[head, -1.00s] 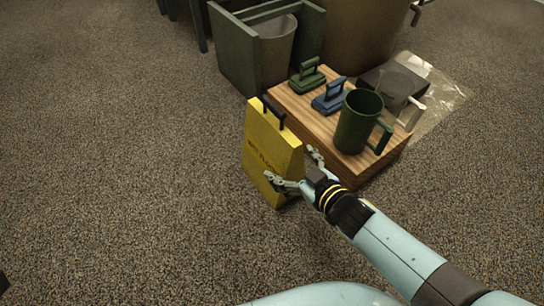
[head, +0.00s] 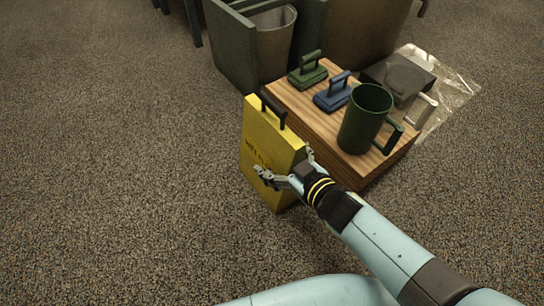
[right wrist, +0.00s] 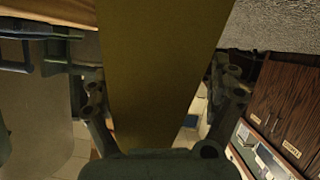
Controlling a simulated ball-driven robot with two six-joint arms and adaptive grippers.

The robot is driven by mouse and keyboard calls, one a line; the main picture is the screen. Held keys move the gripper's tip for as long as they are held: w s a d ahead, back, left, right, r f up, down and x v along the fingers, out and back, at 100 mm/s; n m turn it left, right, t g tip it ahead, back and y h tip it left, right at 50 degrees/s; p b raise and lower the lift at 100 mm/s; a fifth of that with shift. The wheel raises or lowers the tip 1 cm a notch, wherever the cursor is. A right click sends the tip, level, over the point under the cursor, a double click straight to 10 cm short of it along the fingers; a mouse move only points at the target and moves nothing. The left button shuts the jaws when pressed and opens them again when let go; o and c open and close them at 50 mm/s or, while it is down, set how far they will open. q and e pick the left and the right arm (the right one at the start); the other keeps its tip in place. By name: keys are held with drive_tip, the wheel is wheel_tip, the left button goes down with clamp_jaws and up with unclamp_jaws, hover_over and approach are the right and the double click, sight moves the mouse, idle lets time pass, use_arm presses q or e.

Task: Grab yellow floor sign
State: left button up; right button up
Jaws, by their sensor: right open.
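The yellow floor sign (head: 266,136) stands upright on the carpet against the left side of the wooden block, with a black handle on top and dark lettering on its face. My right gripper (head: 286,166) is open at the sign's near narrow edge, one finger on each side. In the right wrist view the sign (right wrist: 158,50) fills the middle, between the spread fingers of the gripper (right wrist: 164,84); a gap shows on the right side. Whether either finger touches it I cannot tell. My left gripper is not in view.
The wooden block (head: 312,122) carries a green iron-like tool (head: 307,75), a blue one (head: 333,97) and a green mug (head: 361,125). A grey bin (head: 272,45) stands behind in a dark frame. The carpet left of the sign is clear.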

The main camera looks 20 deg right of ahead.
drive_tip(key=shift+w, duration=0.1)
drive_tip(key=c, duration=1.8)
